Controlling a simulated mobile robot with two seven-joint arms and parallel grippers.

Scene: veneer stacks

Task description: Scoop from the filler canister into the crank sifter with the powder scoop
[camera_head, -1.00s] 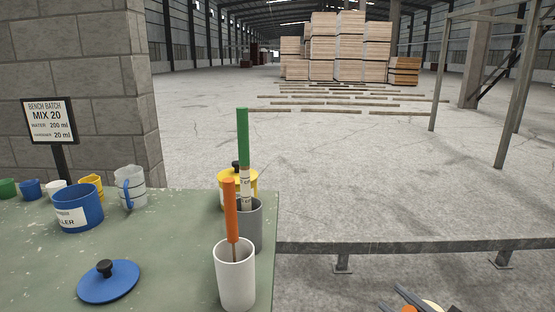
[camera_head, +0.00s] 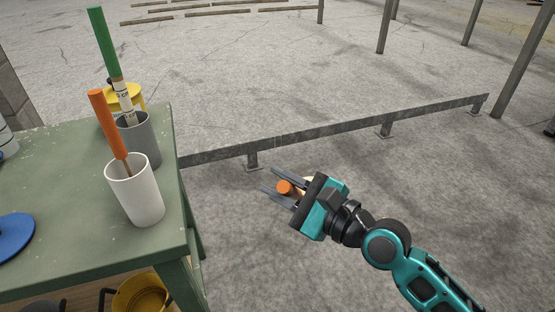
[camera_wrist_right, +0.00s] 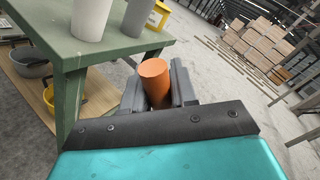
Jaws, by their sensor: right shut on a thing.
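My right gripper (camera_head: 275,185) is shut on an orange-handled tool (camera_head: 286,188), held out over the floor to the right of the green table. A pale round part shows beside the handle, so it may be the powder scoop, but its working end is mostly hidden. In the right wrist view the orange handle (camera_wrist_right: 155,82) stands between the fingers. The filler canister is out of view; a blue lid (camera_head: 12,238) lies at the table's left. No crank sifter can be made out for certain. My left gripper is not in view.
A white cup (camera_head: 137,198) with an orange-handled tool and a grey cup (camera_head: 142,140) with a green-handled one stand near the right edge of the green table (camera_head: 90,235). A yellow vessel (camera_head: 140,294) sits below. A low rail (camera_head: 330,132) crosses the floor.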

